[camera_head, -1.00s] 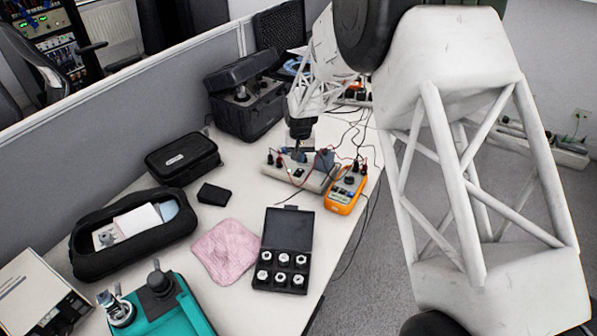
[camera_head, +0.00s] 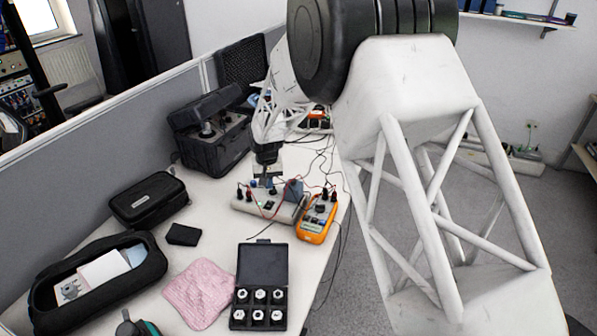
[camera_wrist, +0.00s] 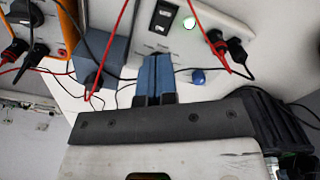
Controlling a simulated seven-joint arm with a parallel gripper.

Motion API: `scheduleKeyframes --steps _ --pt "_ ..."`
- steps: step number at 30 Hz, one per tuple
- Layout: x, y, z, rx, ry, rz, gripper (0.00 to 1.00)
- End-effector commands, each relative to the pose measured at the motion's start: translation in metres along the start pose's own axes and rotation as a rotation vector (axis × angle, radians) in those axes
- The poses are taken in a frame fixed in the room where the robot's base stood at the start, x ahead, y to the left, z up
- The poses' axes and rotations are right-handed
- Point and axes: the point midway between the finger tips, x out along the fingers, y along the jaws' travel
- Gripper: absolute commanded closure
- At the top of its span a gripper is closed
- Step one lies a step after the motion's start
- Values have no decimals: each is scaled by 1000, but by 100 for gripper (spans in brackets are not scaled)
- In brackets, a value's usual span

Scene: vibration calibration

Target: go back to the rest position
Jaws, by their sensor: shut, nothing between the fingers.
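My gripper (camera_head: 265,182) hangs at the end of my white arm over the far part of the table. It is just above a pale switch box (camera_head: 246,206) with red and black plugs. In the wrist view, its blue fingers (camera_wrist: 155,78) are together with nothing between them. The pale box (camera_wrist: 222,22) with its black switch and lit green-white button is beyond the fingertips. I cannot tell the exact gap to it.
An orange multimeter (camera_head: 315,220) and loose red and black leads are close to my gripper. A large black case (camera_head: 212,150) stands behind left. A black box of weights (camera_head: 262,262), a pink cloth (camera_head: 199,292) and a black pouch (camera_head: 148,198) lie nearer.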

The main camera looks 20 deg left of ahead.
Motion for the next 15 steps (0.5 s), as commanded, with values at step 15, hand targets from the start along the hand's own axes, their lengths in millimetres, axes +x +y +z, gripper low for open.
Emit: scheduleKeyframes --steps 15 --pt "-38 39 18 31 15 -2 100"
